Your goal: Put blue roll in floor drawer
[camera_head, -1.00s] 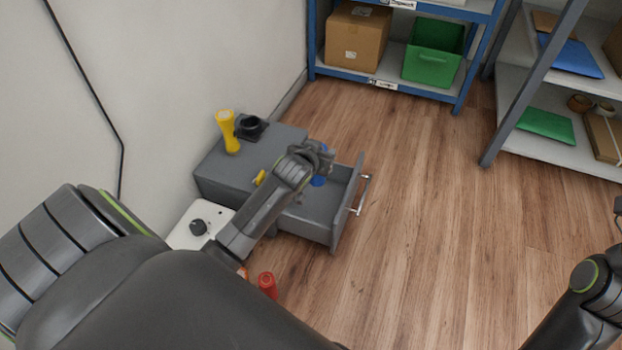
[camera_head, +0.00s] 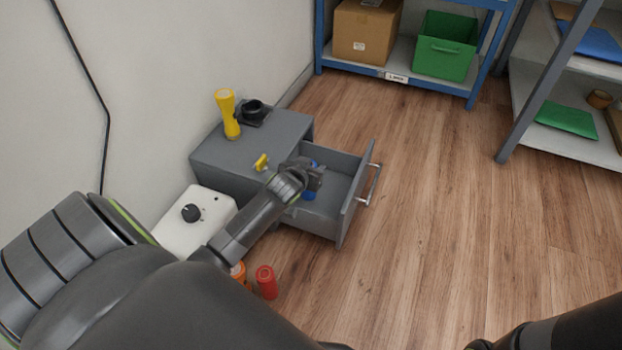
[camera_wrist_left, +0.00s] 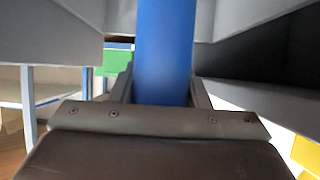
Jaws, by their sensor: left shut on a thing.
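The floor drawer (camera_head: 331,196) is pulled out of a low grey cabinet (camera_head: 275,138) on the floor. My left gripper (camera_head: 312,180) is over the drawer, inside its outline. It is shut on the blue roll (camera_head: 309,193), which shows only partly past the gripper. In the left wrist view the blue roll (camera_wrist_left: 165,50) stands between the two fingers, with grey drawer walls around it. I cannot tell whether the roll touches the drawer bottom. My right arm shows at the lower right; its gripper is not clearly visible.
A yellow flashlight-shaped object (camera_head: 228,113) and a black holder (camera_head: 254,112) stand on the cabinet, with a small yellow item (camera_head: 262,162) near its front edge. A white box with a knob (camera_head: 196,216), a red roll (camera_head: 266,282) and an orange item (camera_head: 238,272) are nearer. Floor right is clear.

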